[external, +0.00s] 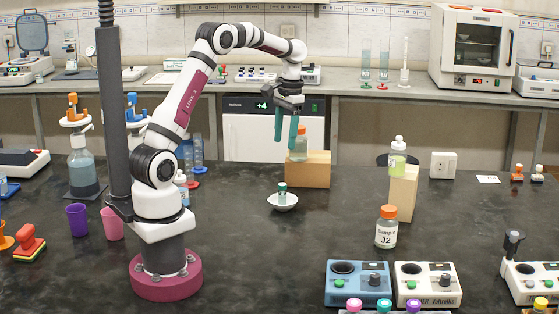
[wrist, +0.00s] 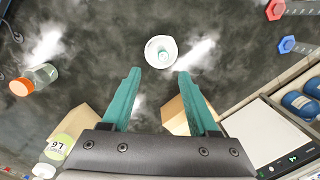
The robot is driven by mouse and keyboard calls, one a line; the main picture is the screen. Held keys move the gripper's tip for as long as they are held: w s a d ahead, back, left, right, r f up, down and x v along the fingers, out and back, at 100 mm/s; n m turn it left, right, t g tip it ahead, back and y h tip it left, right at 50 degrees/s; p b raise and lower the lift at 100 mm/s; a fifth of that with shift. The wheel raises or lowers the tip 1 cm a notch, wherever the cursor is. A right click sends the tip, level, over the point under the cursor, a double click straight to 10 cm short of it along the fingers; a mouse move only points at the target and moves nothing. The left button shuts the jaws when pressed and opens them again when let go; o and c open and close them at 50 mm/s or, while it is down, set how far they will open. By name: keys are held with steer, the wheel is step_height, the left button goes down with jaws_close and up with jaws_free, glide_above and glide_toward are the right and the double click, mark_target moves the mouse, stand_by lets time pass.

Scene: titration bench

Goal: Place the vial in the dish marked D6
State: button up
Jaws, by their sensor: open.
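A small vial (external: 282,187) with a teal cap stands in a white dish (external: 284,203) on the dark bench, a little right of my arm's base. In the wrist view the vial (wrist: 163,55) sits inside the dish rim (wrist: 149,49), beyond my fingertips. No marking on the dish can be read. My gripper (external: 286,140) is open and empty, well above and behind the dish, its teal fingers pointing down. In the wrist view my gripper (wrist: 159,74) has its fingers wide apart, with nothing between them.
A bottle labelled J2 (external: 386,232) and a tall block (external: 403,195) bearing a bottle (external: 398,160) stand to the right. The bench around the dish is clear.

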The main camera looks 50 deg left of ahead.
steer(key=s+d+r+m, duration=0.1)
steer(key=s+d+r, duration=0.15)
steer(key=s, duration=0.35)
steer(key=s+d+r+m, duration=0.1)
steer(key=s+d+r, duration=0.15)
steer(key=s, duration=0.35)
steer(key=s+d+f+m, duration=0.1)
steer(key=s, duration=0.8)
steer(key=s+d+f+m+y, duration=0.1)
steer(key=s+f+m, duration=0.1)
steer(key=s, duration=0.8)
steer(key=shift+t, duration=0.3)
